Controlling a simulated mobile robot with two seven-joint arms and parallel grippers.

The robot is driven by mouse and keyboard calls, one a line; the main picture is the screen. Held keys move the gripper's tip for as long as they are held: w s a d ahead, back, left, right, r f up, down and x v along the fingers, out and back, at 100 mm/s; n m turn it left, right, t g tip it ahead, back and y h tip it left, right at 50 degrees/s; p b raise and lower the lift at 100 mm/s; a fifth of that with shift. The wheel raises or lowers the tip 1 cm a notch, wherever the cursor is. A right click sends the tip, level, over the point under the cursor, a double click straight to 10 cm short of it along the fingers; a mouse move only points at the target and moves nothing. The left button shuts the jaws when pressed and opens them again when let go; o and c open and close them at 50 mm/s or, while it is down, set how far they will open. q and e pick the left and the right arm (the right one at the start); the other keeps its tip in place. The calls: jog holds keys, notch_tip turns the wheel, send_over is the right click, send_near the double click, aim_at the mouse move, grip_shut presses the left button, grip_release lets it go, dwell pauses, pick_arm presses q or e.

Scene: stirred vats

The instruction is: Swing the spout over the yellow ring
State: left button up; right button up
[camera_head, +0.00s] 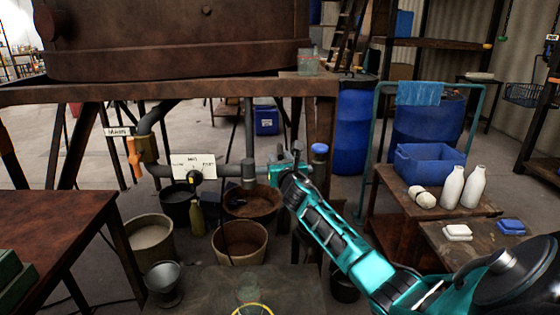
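The spout is a grey pipe that runs across under the rusty vat and ends in a downturned piece (249,172). A dark valve handle and a white label sit along it. The yellow ring (252,310) lies at the bottom edge of the view and is partly cut off; a pale, see-through shape stands at its far side. The spout's end is over the brown buckets, well behind the ring. My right gripper (277,170) is just right of the spout's end; its fingers are small and dark, and I cannot tell whether they touch it. My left gripper is not in view.
Buckets (239,243) stand below the spout, with a metal funnel-like cup (163,283) at front left. A rusty table (50,225) is at left. At right, a wooden table holds white bottles (453,187) and a blue crate (428,163). Vat legs stand close to my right arm.

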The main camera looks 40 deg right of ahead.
jog(key=shift+c, duration=0.2)
grip_shut()
dwell(0.5)
